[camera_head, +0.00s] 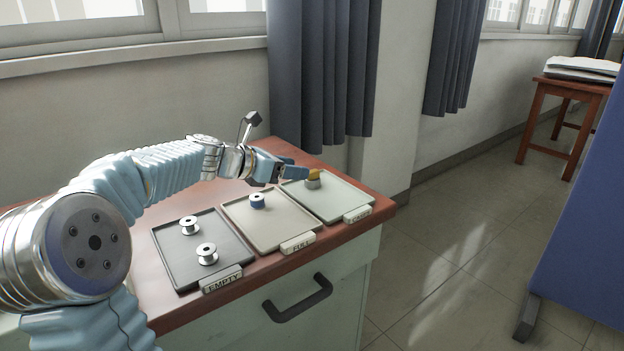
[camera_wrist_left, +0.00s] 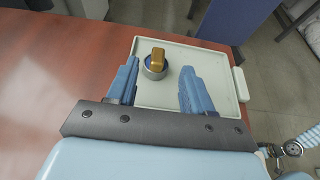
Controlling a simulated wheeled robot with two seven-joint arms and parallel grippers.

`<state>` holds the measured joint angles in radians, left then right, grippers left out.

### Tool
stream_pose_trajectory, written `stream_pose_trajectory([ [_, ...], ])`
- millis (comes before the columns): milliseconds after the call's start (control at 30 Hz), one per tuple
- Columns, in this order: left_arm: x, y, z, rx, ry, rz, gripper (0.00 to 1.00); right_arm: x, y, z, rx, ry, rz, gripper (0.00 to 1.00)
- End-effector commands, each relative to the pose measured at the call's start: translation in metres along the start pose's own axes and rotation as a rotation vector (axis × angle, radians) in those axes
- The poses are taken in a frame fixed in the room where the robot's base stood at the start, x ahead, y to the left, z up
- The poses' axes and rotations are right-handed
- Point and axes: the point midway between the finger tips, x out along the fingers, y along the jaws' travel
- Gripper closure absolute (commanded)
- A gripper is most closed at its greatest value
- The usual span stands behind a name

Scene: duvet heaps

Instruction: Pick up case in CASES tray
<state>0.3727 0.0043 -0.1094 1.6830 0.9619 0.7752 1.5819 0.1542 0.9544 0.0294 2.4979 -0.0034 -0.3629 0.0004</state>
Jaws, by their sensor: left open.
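The case (camera_head: 313,181), a small grey metal cup with a brown-gold tab standing up from it, sits on the pale CASES tray (camera_head: 345,199) at the right of the row. In the left wrist view the case (camera_wrist_left: 156,68) shows some blue inside, and it stands ahead of the fingertips toward the left finger. My left gripper (camera_head: 300,172) is open, its blue fingers reaching over the tray close to the case. The fingers also show in the left wrist view (camera_wrist_left: 158,72), apart with nothing held between them.
The FULL tray (camera_head: 273,238) holds a blue-wound spool (camera_head: 257,201). The dark EMPTY tray (camera_head: 180,270) holds two bare spools (camera_head: 206,254). All stand on a red-brown cabinet top (camera_head: 377,203) with a drawer handle (camera_head: 297,298). Grey curtains (camera_head: 325,80) hang behind.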

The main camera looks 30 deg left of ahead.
Motion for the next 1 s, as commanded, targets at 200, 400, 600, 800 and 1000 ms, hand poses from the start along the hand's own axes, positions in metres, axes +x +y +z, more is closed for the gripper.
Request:
stream_pose_trajectory([
  [200,0.023,0.001,0.000,0.001,0.001,-0.002,0.49,-0.001,-0.001,0.000,0.000,0.000,0.000,0.57],
  [400,0.052,0.003,0.000,0.001,0.000,-0.001,0.49,-0.002,-0.001,0.000,-0.001,0.000,0.000,0.57],
  [600,0.057,0.003,0.000,0.001,0.000,0.000,0.49,-0.002,-0.001,0.000,-0.001,0.000,0.000,0.57],
  [800,0.057,0.003,0.000,0.001,0.000,0.000,0.66,-0.002,-0.001,0.000,-0.001,0.000,0.000,0.57],
  [1000,0.057,0.003,-0.001,0.001,0.000,0.000,0.96,-0.002,-0.001,0.000,-0.001,0.000,0.000,0.57],
])
